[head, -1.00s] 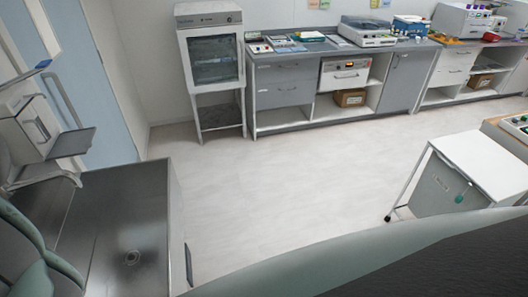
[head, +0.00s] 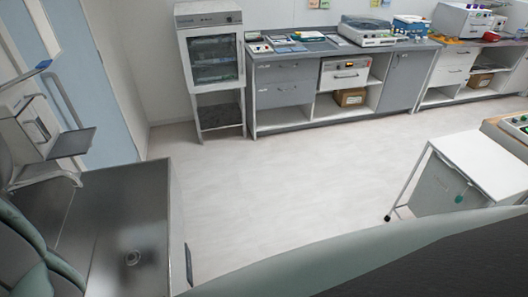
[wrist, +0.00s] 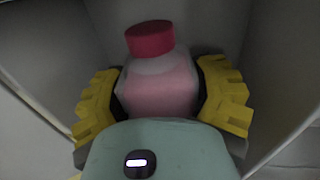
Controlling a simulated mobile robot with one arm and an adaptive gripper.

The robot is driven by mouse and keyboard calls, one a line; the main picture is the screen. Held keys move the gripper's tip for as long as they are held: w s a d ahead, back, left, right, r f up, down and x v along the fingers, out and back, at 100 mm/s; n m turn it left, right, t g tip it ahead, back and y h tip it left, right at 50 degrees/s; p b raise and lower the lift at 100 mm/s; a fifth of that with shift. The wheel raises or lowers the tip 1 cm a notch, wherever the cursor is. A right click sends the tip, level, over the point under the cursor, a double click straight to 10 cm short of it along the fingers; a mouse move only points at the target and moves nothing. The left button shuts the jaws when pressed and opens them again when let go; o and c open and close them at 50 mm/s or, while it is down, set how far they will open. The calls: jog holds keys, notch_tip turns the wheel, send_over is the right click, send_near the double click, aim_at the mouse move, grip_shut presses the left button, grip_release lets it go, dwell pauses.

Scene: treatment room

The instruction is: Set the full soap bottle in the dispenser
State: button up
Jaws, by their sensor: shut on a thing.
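In the wrist view, the soap bottle (wrist: 160,88) is pink and translucent with a red cap (wrist: 150,38). My gripper (wrist: 160,97) has its yellow fingers shut on the bottle's sides, with the cap above them. Grey panels (wrist: 225,25) stand close behind and on both sides of the bottle, like the inside of a narrow housing. Whether the bottle's base rests on anything is hidden. In the head view, a white wall unit with a blue lever (head: 38,68), which looks like the dispenser (head: 35,128), is at the left. The bottle cannot be made out there.
A grey tray (head: 72,142) juts from the wall unit. Below it is a metal counter with a drain (head: 132,258). A glass-front cabinet (head: 212,60) and a grey counter (head: 290,50) line the back wall. A white cart (head: 485,155) stands right. The middle floor is clear.

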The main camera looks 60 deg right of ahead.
jog(key=shift+w+d, duration=0.1)
jog(key=o, duration=1.4)
jog(key=shift+f, duration=0.1)
